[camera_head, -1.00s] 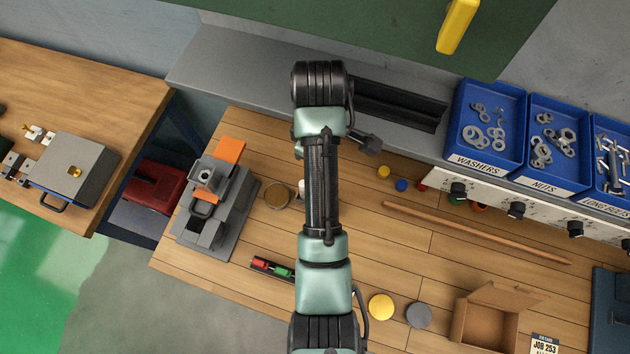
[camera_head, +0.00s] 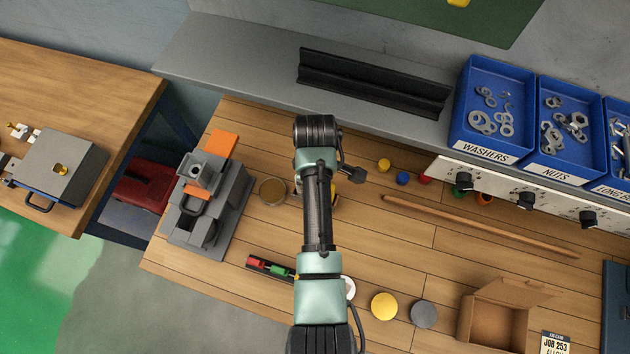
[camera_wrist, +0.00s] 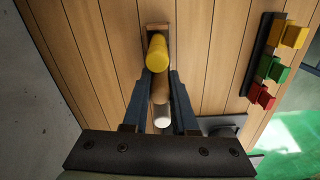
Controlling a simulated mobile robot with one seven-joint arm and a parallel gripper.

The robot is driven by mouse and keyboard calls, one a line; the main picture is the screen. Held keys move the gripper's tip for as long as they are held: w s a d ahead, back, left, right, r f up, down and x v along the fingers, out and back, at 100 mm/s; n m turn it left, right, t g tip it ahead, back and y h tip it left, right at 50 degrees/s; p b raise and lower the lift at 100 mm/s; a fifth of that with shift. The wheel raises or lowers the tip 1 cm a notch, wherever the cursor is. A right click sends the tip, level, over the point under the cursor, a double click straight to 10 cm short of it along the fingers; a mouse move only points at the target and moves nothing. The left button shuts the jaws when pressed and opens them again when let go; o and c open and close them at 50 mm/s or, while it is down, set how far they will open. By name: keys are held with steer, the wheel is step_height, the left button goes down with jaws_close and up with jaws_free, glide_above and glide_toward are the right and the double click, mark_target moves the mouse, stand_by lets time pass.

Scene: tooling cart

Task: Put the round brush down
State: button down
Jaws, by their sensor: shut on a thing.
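The round brush (camera_wrist: 157,52) shows in the wrist view as a slim upright-looking cylinder with a yellow end, a wooden middle and a white end. My gripper (camera_wrist: 160,78) has its two dark blue fingers closed on either side of it. The yellow end points away from the gripper's base, over the wooden bench top (camera_wrist: 205,50). I cannot tell whether the brush touches the bench.
A grey fixture (camera_head: 212,205) and a round tin (camera_head: 272,191) stand left of my arm. A rack with red and green clips (camera_head: 270,267) lies in front. A wooden rod (camera_head: 480,226), an open carton (camera_head: 495,315) and yellow and grey discs lie right. Blue bins line the shelf.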

steer(key=shift+f, duration=0.2)
steer(key=c, duration=0.7)
jaws_free()
step_height(320, 180, up, 11)
steer(key=shift+r, duration=0.65)
